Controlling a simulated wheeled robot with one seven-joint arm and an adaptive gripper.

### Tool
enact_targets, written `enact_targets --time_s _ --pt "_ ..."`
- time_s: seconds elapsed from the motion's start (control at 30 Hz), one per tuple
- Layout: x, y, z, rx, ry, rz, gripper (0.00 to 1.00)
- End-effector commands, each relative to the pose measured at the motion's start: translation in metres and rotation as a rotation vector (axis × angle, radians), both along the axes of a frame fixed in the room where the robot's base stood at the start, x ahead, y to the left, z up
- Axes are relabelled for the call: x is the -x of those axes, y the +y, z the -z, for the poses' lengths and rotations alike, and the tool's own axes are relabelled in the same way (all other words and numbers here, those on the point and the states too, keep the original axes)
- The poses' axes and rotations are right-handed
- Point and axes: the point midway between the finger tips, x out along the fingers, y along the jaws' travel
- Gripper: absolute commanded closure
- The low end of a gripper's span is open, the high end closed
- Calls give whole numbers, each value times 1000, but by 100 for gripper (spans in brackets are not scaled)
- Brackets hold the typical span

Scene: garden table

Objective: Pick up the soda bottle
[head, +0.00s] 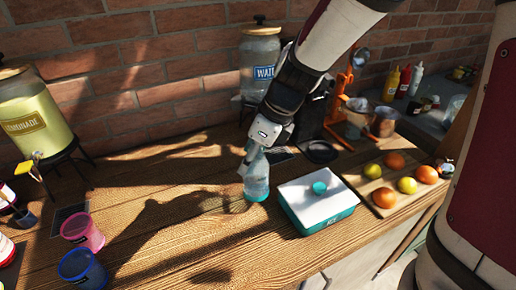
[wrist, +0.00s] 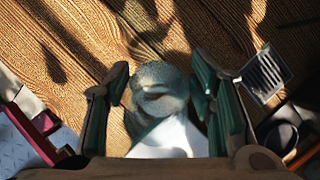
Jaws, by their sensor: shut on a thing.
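The soda bottle (head: 257,180), pale blue and clear with a teal base, is upright on the wooden table. I cannot tell whether its base touches the wood. My gripper (head: 252,151) comes down from above and is shut on the upper part of the bottle, partly hiding its top. In the wrist view the bottle (wrist: 160,88) is seen from above between the two green-padded fingers of my gripper (wrist: 162,82).
A white and teal box (head: 317,200) stands just right of the bottle. A board (head: 385,205) with fruit lies farther right. A water dispenser (head: 258,60) is behind, a lemonade dispenser (head: 35,115) at left. Pink (head: 82,232) and blue (head: 80,268) cups stand front left. Bare wood lies left of the bottle.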

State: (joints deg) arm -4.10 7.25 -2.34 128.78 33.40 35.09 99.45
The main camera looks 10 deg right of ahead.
Motion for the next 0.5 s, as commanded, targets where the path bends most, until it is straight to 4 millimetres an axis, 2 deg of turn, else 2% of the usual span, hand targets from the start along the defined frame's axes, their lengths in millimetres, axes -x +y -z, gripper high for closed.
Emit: enact_targets --time_s 0.5 --pt "31 32 -5 0 -2 -1 100"
